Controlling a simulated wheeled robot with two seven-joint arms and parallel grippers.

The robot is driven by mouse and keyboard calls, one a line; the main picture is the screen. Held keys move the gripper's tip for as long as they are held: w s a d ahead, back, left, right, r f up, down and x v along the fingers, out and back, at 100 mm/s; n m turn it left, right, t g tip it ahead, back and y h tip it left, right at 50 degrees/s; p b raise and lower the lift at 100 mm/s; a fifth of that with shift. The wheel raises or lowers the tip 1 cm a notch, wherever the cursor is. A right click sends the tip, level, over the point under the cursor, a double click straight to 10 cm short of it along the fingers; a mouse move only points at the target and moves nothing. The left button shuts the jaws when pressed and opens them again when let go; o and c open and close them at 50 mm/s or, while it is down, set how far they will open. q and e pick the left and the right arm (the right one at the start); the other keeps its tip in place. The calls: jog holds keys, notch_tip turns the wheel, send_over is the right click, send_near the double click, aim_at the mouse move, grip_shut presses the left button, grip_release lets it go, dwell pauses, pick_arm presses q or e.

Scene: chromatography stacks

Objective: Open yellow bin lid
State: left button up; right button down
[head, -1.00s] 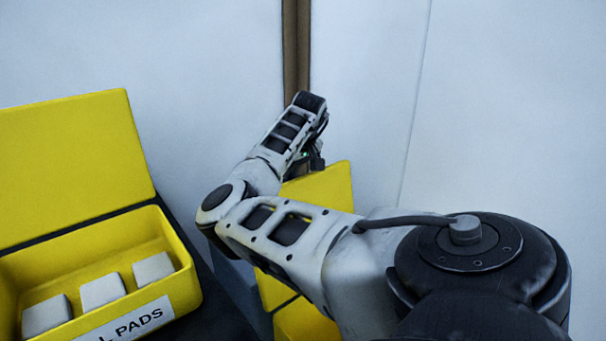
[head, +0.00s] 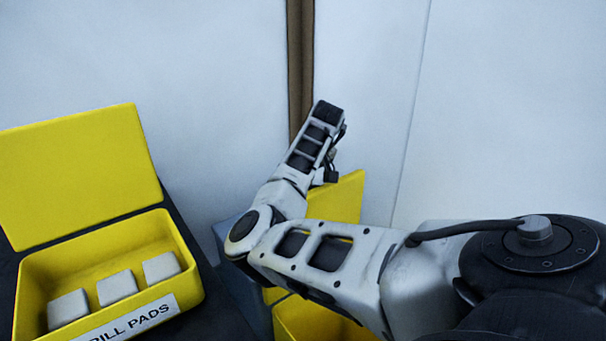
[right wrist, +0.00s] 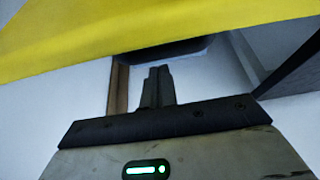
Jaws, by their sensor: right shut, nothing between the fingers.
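A yellow bin (head: 315,326) stands low behind my right arm in the head view, mostly hidden by it. Its yellow lid (head: 349,197) stands raised above it, partly covered by the arm. A large yellow panel (right wrist: 90,38), which looks like a bin lid, crosses the top of the right wrist view. My right gripper (right wrist: 157,74) is shut and empty, below that panel; I see no contact. In the head view its fingers cannot be made out. My left gripper is not in view.
Another yellow bin (head: 193,286), labelled for spill pads, stands open at the left on a dark surface. Its lid (head: 80,175) is up, and white pads (head: 117,287) lie inside. A pale wall (head: 200,60) with a brown strip (head: 300,70) is behind.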

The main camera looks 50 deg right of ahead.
pick_arm(q)
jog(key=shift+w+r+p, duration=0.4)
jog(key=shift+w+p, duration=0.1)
jog(key=shift+p, duration=0.7)
pick_arm(e)
jog(key=w+v, duration=0.1)
jog(key=v, duration=0.8)
jog(key=shift+w+r, duration=0.3)
jog(key=shift+r, duration=0.15)
jog(key=shift+d, duration=0.1)
